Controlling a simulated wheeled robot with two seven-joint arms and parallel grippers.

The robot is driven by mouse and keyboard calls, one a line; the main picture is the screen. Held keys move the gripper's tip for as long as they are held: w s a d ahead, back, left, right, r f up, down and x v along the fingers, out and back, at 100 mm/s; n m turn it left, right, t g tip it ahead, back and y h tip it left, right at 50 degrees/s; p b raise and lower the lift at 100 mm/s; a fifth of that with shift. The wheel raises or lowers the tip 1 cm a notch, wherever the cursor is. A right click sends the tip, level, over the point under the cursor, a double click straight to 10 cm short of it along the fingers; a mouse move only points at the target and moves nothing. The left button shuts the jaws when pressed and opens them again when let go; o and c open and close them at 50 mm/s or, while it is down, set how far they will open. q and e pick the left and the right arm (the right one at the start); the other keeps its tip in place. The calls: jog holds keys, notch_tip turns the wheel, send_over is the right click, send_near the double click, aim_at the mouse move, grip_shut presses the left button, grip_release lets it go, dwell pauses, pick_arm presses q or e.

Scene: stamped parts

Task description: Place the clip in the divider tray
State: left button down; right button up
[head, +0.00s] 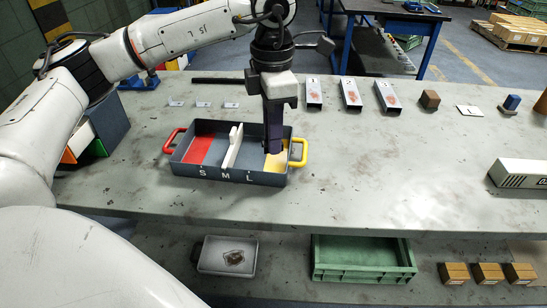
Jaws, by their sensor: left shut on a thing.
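The divider tray (228,176) is dark grey with a red handle at left and a yellow one at right. Its front is marked S, M and L. My left gripper (273,148) points down into the L end. It is shut on what appears to be the clip; dark fingers and shadow hide its shape, and I cannot tell whether it touches the floor. My right gripper is not in view.
Three small pale pieces (203,103) lie behind the tray. Three metal channels (350,94), a brown block (430,99) and a white card (469,111) lie to the right. The bench front right of the tray is clear.

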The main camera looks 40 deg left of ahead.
aim_at(273, 170)
pick_arm(q)
jog(key=shift+f, duration=2.95)
jog(key=shift+f+b, duration=0.2)
jog(key=shift+b, duration=0.15)
jog(key=c, duration=1.7)
grip_release()
jog(key=shift+o, duration=0.2)
jog(key=shift+r, duration=0.1)
notch_tip(273, 170, up, 12)
jog(key=shift+r+p, duration=0.15)
jog(key=shift+p, duration=0.45)
